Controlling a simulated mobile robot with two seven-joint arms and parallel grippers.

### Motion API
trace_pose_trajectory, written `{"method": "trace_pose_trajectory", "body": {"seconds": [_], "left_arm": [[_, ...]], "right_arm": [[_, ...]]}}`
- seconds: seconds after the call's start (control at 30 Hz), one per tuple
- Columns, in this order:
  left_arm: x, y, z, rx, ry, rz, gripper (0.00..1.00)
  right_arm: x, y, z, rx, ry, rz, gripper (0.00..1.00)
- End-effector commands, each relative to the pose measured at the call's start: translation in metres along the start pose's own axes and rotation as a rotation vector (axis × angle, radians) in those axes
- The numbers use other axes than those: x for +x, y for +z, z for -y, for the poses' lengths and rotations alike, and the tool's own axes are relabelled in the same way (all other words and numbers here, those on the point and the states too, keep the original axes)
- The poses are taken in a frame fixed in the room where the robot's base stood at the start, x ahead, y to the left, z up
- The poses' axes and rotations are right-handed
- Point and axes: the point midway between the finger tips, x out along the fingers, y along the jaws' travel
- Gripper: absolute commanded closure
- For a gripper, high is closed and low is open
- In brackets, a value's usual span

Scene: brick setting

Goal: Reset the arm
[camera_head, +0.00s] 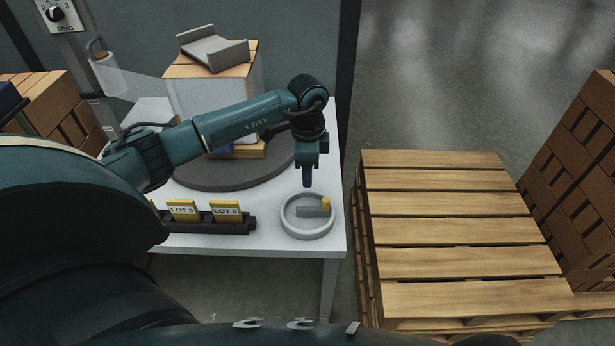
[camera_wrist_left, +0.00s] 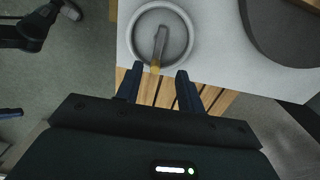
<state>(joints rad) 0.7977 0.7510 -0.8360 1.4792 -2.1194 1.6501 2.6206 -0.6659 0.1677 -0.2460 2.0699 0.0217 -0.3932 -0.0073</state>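My left arm (camera_head: 225,125) reaches in from the left over the table, and its gripper (camera_head: 307,184) points down just behind a round grey dish (camera_head: 285,222). In the left wrist view, the two fingers (camera_wrist_left: 158,88) stand apart with nothing between them. The dish (camera_wrist_left: 128,40) lies beyond the fingertips there. In the dish lies a grey tool with a yellow end (camera_head: 325,203); it also shows in the left wrist view (camera_wrist_left: 160,42). The gripper appears apart from the dish and the tool. My right gripper is in neither view.
A black rack (camera_head: 245,224) holds yellow cards, including LOT 3 (camera_head: 182,210) and LOT 5 (camera_head: 226,211). A round dark turntable (camera_head: 215,180) carries a wrapped box stack (camera_head: 200,95). A wooden pallet (camera_head: 450,235) stands right of the table; bricks (camera_head: 580,180) stand farther right.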

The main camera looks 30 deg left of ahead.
Motion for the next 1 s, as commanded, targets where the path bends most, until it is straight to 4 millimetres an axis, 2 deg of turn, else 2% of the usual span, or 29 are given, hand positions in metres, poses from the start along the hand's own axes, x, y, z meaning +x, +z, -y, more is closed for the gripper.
{"method": "trace_pose_trajectory", "body": {"seconds": [0.47,0.6,0.67,0.77,0.83,0.93,1.0], "left_arm": [[0.000,0.000,0.000,0.000,0.000,-0.001,0.62],[0.007,-0.012,-0.012,0.052,0.031,-0.049,0.62],[0.015,-0.027,-0.028,0.117,0.071,-0.118,0.62],[0.029,-0.066,-0.073,0.277,0.163,-0.319,0.62],[0.032,-0.099,-0.115,0.393,0.227,-0.528,0.62],[0.018,-0.145,-0.176,0.507,0.272,-0.900,0.62],[-0.005,-0.170,-0.207,0.512,0.243,-1.180,0.62]], "right_arm": [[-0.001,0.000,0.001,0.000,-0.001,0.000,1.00],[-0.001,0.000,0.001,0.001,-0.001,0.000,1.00],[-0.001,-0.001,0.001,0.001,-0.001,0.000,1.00],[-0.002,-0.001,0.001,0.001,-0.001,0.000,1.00],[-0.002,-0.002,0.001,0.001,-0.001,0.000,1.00],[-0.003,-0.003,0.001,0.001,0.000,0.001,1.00],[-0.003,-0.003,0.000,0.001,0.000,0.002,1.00]]}}
